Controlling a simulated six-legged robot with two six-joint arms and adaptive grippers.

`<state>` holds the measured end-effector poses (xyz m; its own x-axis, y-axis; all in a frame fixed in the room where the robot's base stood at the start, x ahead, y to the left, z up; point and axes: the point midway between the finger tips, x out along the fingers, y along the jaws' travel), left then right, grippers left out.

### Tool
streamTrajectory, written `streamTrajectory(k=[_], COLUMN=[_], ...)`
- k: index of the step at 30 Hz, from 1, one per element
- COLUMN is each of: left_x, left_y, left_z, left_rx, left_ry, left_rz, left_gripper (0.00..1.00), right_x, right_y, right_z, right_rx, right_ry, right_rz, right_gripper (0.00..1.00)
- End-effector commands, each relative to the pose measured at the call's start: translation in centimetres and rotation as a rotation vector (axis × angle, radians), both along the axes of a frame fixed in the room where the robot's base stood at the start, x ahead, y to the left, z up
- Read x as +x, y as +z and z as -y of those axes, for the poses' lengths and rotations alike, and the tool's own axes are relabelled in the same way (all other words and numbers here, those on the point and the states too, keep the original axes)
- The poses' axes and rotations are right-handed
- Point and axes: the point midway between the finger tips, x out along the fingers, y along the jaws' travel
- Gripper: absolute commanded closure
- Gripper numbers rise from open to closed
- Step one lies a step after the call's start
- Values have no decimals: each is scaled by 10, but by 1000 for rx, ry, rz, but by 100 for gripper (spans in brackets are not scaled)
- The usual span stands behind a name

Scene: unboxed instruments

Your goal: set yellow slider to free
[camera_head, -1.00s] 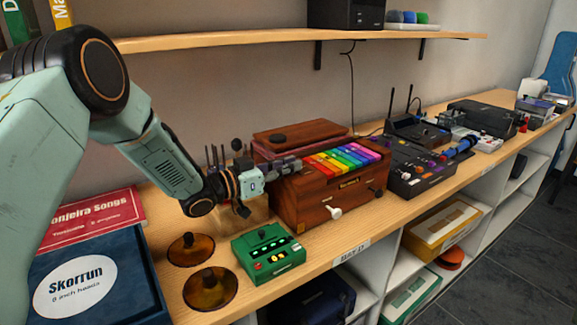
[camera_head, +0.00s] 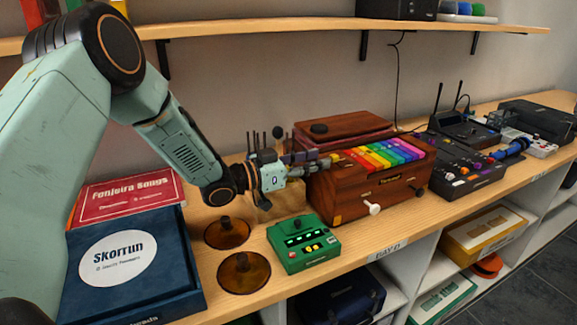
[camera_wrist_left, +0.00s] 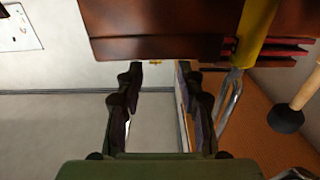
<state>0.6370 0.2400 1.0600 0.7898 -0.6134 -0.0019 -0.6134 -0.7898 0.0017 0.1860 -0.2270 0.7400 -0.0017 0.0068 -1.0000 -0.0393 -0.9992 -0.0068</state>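The wooden instrument box (camera_head: 372,198) with rainbow keys (camera_head: 388,152) stands on the wooden counter. A yellow piece (camera_head: 337,158) shows at the left end of the keys, near my left gripper (camera_head: 318,163). In the left wrist view, a yellow bar (camera_wrist_left: 258,32) lies across the box's edge, right of the fingers; I cannot tell whether it is the slider or which setting it has. My left gripper's two fingers (camera_wrist_left: 162,100) are apart with nothing between them, beside the box's left end. My right gripper is not in view.
A green device (camera_head: 303,243) and two amber discs (camera_head: 243,272) lie in front of my left arm. A blue case (camera_head: 128,265) and red box (camera_head: 127,198) are at left. A black device (camera_head: 468,165) stands right of the wooden box. The upper shelf (camera_head: 250,33) hangs above.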

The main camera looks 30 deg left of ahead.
Motion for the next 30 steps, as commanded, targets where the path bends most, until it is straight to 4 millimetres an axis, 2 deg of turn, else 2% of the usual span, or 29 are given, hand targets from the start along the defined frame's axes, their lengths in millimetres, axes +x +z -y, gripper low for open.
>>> streamTrajectory(k=[4, 15, 21, 30], left_x=[-19, -53, -62, -64], left_y=[2, 2, 1, 1], left_z=[-15, -42, -47, -48], left_rx=[-5, -2, 0, 1], left_ry=[3, 3, 1, -1], left_rz=[2, 2, 2, 2], left_gripper=[62, 62, 62, 62], right_x=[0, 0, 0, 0], right_y=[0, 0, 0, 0], right_z=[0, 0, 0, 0], right_rx=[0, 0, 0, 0], right_ry=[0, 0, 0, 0], right_rz=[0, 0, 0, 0], right_gripper=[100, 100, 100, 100])
